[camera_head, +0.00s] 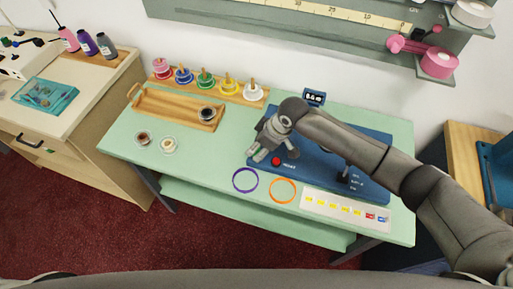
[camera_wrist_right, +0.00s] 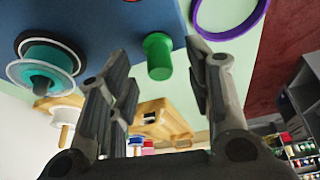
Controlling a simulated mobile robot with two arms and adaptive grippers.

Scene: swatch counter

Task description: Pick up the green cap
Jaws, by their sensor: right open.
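The green cap (camera_wrist_right: 158,58) is a small upright-sided cylinder, seen in the right wrist view at the edge of the blue mat (camera_head: 325,178). It shows in the gap between the fingers of my right gripper (camera_wrist_right: 160,75), without visible contact. My right gripper (camera_head: 270,153) is open and over the left part of the blue mat in the head view. There the gripper hides the cap. My left gripper is not in view.
A red button (camera_head: 276,161) is close to my right gripper. A purple ring (camera_head: 245,180) and an orange ring (camera_head: 283,190) lie in front. A wooden tray (camera_head: 170,113) and several colored spools (camera_head: 205,80) stand at the back left. The counter's front left (camera_head: 195,170) is clear.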

